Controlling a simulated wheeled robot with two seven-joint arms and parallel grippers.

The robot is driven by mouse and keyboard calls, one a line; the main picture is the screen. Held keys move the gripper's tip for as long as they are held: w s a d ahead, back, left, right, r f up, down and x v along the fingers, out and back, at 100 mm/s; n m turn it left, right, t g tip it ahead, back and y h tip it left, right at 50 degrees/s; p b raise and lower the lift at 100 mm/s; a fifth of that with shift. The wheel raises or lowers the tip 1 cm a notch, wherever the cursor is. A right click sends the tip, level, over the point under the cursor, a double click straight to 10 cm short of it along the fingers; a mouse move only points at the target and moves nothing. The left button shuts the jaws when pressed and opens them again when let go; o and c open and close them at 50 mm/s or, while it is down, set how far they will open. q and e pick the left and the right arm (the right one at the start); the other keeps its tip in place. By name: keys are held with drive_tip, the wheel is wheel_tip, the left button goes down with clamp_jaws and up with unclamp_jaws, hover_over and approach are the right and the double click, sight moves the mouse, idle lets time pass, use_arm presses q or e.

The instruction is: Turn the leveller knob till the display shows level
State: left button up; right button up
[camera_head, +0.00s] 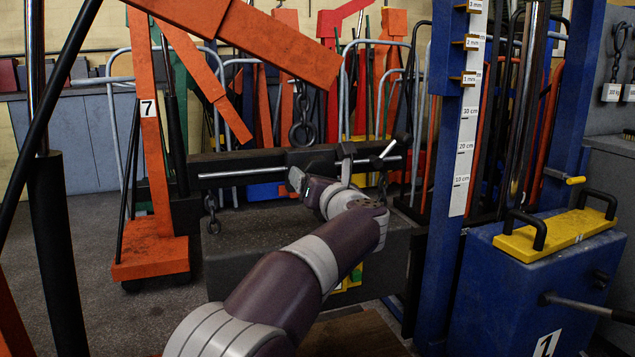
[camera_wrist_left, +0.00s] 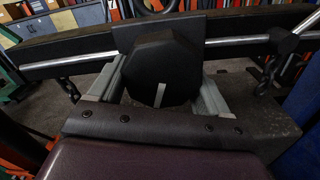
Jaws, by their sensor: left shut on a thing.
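The leveller (camera_head: 245,160) is a dark horizontal beam with a silver rod along it, hanging from a chain hook in the head view. Its knob (camera_wrist_left: 158,62) is a black, many-sided block with a pale line on its face in the left wrist view. My left gripper (camera_wrist_left: 160,88) has a finger on each side of the knob and is shut on it. In the head view my left gripper (camera_head: 304,186) is at the beam's middle and hides the knob. I cannot make out a display in either view. My right gripper is not in view.
A dark block (camera_head: 250,262) hangs on chains below the beam. An orange crane (camera_head: 150,225) stands at the left, its boom crossing above. A blue press frame (camera_head: 450,170) with a scale and a blue box with a yellow top (camera_head: 555,237) stand at the right.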

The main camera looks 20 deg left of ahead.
use_arm(q)
drive_tip(key=o, duration=0.7)
drive_tip(key=shift+a, duration=0.15)
drive_tip(key=shift+o, duration=1.3)
drive_tip(key=shift+s+a, duration=0.1)
drive_tip(key=shift+a, duration=0.05)
drive_tip(key=shift+s+d, duration=0.2)
drive_tip(key=shift+d, duration=0.1)
drive_tip(key=p+v, duration=0.2)
drive_tip(key=v, duration=1)
